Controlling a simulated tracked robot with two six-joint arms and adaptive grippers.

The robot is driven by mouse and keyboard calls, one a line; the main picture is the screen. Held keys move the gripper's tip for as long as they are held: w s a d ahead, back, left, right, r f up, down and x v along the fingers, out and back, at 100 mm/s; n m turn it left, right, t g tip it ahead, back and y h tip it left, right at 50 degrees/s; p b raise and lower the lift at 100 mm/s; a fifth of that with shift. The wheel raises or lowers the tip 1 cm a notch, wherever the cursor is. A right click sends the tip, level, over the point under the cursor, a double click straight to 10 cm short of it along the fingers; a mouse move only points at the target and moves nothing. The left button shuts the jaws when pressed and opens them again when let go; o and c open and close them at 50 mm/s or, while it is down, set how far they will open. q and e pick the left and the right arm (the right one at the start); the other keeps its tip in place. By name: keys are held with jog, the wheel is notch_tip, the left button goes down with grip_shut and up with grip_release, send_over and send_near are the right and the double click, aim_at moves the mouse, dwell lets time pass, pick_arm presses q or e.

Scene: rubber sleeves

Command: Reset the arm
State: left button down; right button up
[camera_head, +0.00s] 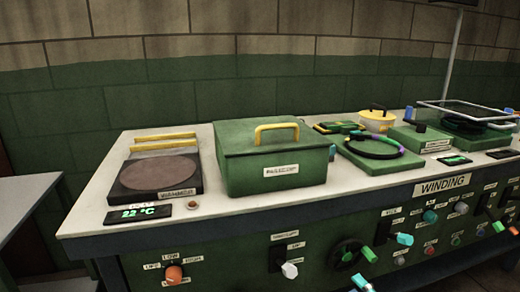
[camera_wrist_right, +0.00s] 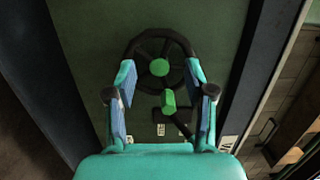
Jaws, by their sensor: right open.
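My right gripper (camera_wrist_right: 160,78) is open in the right wrist view, with its teal fingers and blue pads apart. A black handwheel (camera_wrist_right: 132,52) with a green hub (camera_wrist_right: 159,67) and a green handle (camera_wrist_right: 168,102) shows between and beyond the fingers. I cannot tell whether a finger touches it. In the head view the handwheel (camera_head: 345,247) is on the green front panel. A small teal part (camera_head: 361,283) below it is cut by the frame edge; I cannot tell what it is. My left gripper is not in view.
The bench top (camera_head: 95,215) holds a hot plate (camera_head: 158,172), a green lidded box (camera_head: 270,185), a yellow pot (camera_head: 377,121) and a ring on a green base (camera_head: 372,146).

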jog(key=s+a+f+n+g, duration=0.1)
jog(key=s+a+f+g, duration=0.2)
jog(key=a+f, duration=0.4)
jog(key=s+a+f+n+g, duration=0.1)
jog(key=s+a+f+g, duration=0.2)
jog(key=a+f, duration=0.35)
jog(key=s+a+f+n+g+h, duration=0.1)
jog(key=s+f+n+g, duration=0.4)
jog(key=s, duration=0.6)
jog(key=s+a+f+n+g+h, duration=0.2)
jog(key=s+f+n+g, duration=0.25)
jog(key=s, duration=0.65)
notch_tip(320, 180, up, 25)
jog(key=p, duration=2.6)
jog(key=shift+d+r, duration=0.2)
jog(key=shift+d, duration=0.05)
jog(key=shift+w+g, duration=0.15)
jog(key=shift+g, duration=0.1)
jog(key=shift+c, duration=1)
jog(key=shift+f, duration=0.1)
jog(key=shift+c, duration=0.2)
